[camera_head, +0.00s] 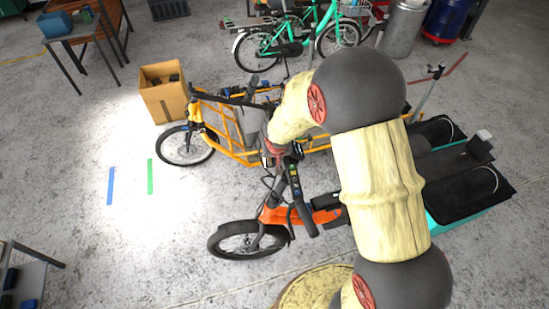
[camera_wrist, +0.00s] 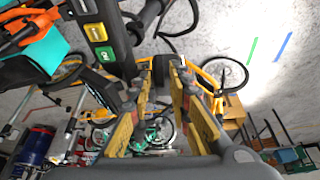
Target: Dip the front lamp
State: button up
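The orange cargo bike (camera_head: 300,215) stands in the middle, its front wheel to the left. On its handlebar is a dark control panel (camera_head: 294,178) with small coloured buttons. In the wrist view the panel (camera_wrist: 101,40) is at upper left, with a yellow and a green button showing. The front lamp itself is not clearly made out; a bright light patch (camera_head: 125,200) lies on the floor at left. My gripper (camera_wrist: 162,72) points down beside the handlebar, to the right of the panel in the wrist view. Its two fingers are apart with nothing between them.
A yellow cargo bike (camera_head: 235,125) stands just behind, close to my gripper. A cardboard box (camera_head: 163,100) is by its front wheel. Blue tape (camera_head: 110,186) and green tape (camera_head: 150,177) mark the floor. A green bike (camera_head: 290,40) is at the back.

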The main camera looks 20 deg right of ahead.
grip_shut()
jog(key=b, duration=0.2)
jog(key=shift+w+a+f+b, duration=0.15)
jog(key=shift+f+b, duration=0.1)
jog(key=shift+b, duration=0.15)
jog(key=h+b, duration=0.1)
jog(key=b, duration=0.5)
jog(key=shift+a+n+b, duration=0.3)
jog(key=shift+b, duration=0.05)
jog(key=h+b, duration=0.1)
jog(key=b, duration=0.3)
jog(key=a+h+b, duration=0.1)
jog(key=h+b, duration=0.1)
jog(key=b, duration=0.2)
jog(key=shift+a+f+n+g+h+b, duration=0.15)
jog(key=shift+a+n+g+h+b, duration=0.15)
jog(key=shift+n+b, duration=0.1)
jog(key=shift+o, duration=1.5)
grip_release()
